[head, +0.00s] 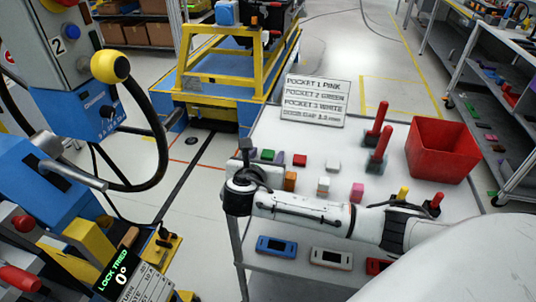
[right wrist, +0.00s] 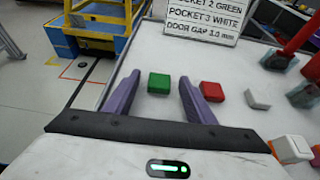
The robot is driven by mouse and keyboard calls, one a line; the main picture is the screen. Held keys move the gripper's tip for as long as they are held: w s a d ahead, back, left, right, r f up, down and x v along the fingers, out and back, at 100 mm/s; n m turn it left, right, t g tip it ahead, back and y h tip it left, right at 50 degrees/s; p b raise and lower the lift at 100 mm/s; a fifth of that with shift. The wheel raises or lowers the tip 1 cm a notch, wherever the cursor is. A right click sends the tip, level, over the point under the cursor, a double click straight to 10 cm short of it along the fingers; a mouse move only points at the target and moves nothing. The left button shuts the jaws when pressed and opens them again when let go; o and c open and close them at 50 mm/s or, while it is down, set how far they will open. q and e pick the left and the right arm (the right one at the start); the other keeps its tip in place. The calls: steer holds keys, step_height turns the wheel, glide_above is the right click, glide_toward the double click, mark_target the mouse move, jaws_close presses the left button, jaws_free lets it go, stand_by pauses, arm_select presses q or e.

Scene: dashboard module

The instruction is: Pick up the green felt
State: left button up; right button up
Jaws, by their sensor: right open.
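The green felt (head: 267,155) is a small green block-like piece lying on the white table near its left edge. In the right wrist view the green felt (right wrist: 159,83) shows between the two purple fingers, around and just beyond their tips. My right gripper (right wrist: 158,79) is open and empty, with clear gaps on both sides of the green felt. In the head view its purple fingertips (head: 266,156) flank the green piece. I cannot tell the exact height of the fingers above the table. My left gripper is not in view.
A red block (right wrist: 212,91) lies close to the right finger, with a white piece (right wrist: 257,99) beyond it. Red-handled tools (head: 377,137), a red bin (head: 440,148) and a pocket sign (head: 315,100) stand on the table. A machine with a yellow knob (head: 110,67) fills the left.

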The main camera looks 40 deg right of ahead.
steer(key=c, duration=1.1)
